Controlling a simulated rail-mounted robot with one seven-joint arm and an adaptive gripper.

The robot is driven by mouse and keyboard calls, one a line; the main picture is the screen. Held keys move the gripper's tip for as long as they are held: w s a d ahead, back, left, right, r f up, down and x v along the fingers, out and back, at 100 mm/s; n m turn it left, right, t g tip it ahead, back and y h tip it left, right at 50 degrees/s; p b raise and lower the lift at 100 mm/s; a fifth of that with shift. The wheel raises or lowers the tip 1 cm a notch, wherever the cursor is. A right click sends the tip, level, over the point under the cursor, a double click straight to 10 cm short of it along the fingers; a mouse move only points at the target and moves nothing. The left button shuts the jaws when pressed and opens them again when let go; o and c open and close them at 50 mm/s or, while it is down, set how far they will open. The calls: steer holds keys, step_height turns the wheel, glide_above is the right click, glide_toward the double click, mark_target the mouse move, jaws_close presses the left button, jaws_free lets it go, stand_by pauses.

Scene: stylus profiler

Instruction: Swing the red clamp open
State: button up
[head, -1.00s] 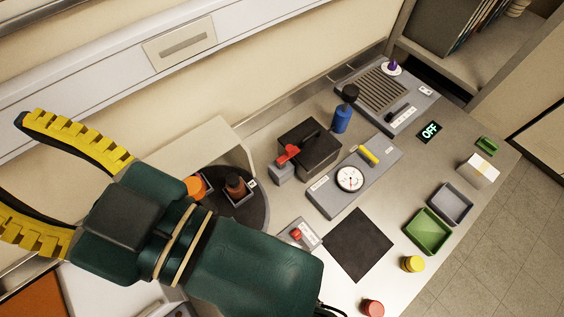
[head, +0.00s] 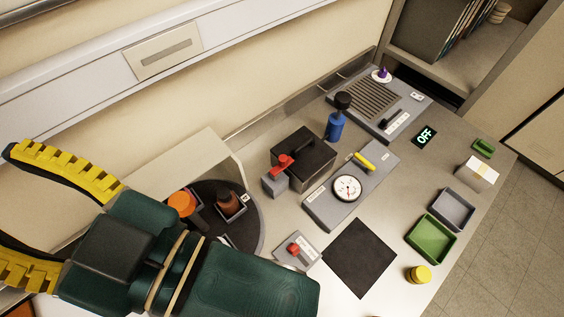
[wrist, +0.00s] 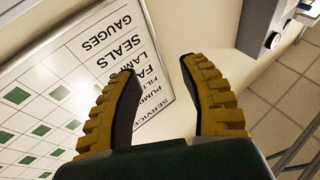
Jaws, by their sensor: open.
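The red clamp (head: 284,162) sits on a small grey block at the left front of a dark box (head: 312,157) on the bench. A dark arm or bar lies over the box top behind it. My gripper (head: 12,218) is at the far left of the head view, well apart from the clamp, with its yellow-padded fingers spread and nothing between them. In the wrist view my gripper (wrist: 160,85) is also open and empty, facing a white chart board (wrist: 75,85). The clamp does not show in the wrist view.
A dial gauge unit (head: 324,208) stands right of the clamp, and a blue bottle (head: 335,127) stands behind. A dark round turntable (head: 240,230) with bottles is at left. A small red-knobbed block (head: 298,251) is in front. The black mat (head: 352,262) is bare.

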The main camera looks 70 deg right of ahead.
stand_by(0.4)
steer(key=shift+o, duration=0.9)
steer(key=shift+f, duration=0.15)
steer(key=w+d+f+g+p, duration=0.15)
steer(key=w+f+g, duration=0.45)
steer(key=f, duration=0.6)
steer(key=m+g+h+p, duration=0.3)
steer(key=m+g+p, duration=0.6)
steer(key=g+p, duration=0.45)
glide_toward(283, 158)
steer(key=shift+t, duration=0.25)
steer(key=x, duration=1)
steer(key=shift+s+f, duration=0.15)
steer(key=shift+s, duration=0.1)
